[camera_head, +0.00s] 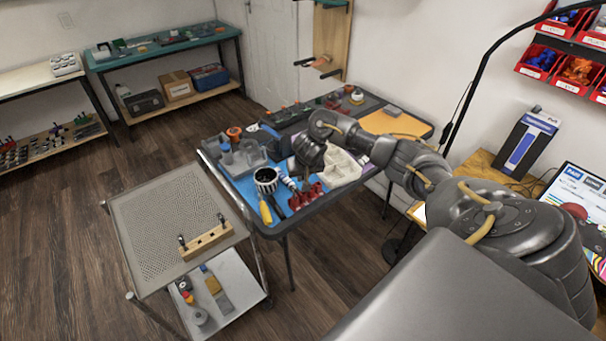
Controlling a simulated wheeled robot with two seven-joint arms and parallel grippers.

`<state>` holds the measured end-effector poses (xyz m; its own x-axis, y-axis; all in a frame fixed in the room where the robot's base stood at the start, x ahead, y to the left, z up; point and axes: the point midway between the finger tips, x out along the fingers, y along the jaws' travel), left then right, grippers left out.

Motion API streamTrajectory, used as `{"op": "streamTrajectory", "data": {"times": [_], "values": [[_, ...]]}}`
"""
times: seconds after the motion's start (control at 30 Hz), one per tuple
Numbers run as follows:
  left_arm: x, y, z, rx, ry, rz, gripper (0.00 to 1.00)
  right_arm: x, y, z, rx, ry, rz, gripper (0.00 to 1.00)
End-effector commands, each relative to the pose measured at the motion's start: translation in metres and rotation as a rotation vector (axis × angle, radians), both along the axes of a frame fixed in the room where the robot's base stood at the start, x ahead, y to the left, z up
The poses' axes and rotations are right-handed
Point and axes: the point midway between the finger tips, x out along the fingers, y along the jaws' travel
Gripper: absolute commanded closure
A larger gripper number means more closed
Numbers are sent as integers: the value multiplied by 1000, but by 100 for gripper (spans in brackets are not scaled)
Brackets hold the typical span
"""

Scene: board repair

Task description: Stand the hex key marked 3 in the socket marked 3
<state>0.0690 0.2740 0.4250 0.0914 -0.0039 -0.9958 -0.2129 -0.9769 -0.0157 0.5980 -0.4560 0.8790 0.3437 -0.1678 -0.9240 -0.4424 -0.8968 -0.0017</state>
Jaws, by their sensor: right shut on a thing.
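My right gripper (303,167) is over the cluttered work table, just right of a black-and-white striped cup (266,180). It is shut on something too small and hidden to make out. A wooden block (207,243) lies on the top of the perforated cart at the left. Two dark upright pieces stand at it, one near each end. Markings on the block and on any hex key are too small to read. My left gripper is not in view.
The grey cart top (165,215) is clear apart from the block. The work table (262,232) holds a yellow-handled tool (265,213), red parts (305,197), clear bins (243,156) and a pale cloth-like thing (341,167). A narrow gap separates cart and table.

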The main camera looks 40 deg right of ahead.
Motion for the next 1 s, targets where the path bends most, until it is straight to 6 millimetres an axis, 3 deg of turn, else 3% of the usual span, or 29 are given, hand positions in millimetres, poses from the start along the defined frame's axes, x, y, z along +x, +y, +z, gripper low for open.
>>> {"op": "streamTrajectory", "data": {"times": [1.0], "values": [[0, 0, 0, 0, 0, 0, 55, 0, 0, -13, 0, 0, 0, 100]]}}
